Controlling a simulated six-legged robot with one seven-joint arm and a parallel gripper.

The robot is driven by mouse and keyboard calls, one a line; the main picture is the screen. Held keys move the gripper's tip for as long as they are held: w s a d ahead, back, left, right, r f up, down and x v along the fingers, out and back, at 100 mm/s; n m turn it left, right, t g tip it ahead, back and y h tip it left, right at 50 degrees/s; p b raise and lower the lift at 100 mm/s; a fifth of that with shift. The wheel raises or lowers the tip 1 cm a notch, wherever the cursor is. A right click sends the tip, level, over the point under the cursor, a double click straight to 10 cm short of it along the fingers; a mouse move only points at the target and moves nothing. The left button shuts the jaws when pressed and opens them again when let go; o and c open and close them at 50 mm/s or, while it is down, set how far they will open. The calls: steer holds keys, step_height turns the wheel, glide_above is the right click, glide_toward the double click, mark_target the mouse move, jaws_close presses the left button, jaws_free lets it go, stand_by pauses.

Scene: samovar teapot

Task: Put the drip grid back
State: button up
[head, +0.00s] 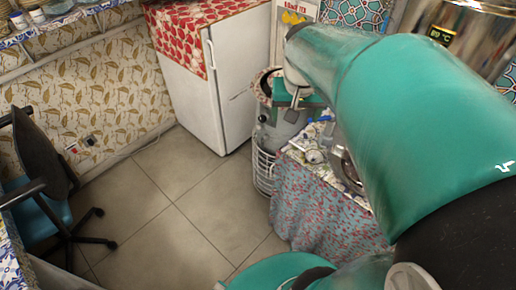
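I cannot make out the drip grid in the head view. My arm crosses the right half of the view and bends down near the table's far end. My gripper's fingers do not show, so I cannot see whether they hold anything.
A white fridge (238,85) with a red patterned cover stands at the back. An office chair (45,180) is at the left. A shelf with dishes (60,22) hangs at the upper left. The tiled floor (180,215) between is clear.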

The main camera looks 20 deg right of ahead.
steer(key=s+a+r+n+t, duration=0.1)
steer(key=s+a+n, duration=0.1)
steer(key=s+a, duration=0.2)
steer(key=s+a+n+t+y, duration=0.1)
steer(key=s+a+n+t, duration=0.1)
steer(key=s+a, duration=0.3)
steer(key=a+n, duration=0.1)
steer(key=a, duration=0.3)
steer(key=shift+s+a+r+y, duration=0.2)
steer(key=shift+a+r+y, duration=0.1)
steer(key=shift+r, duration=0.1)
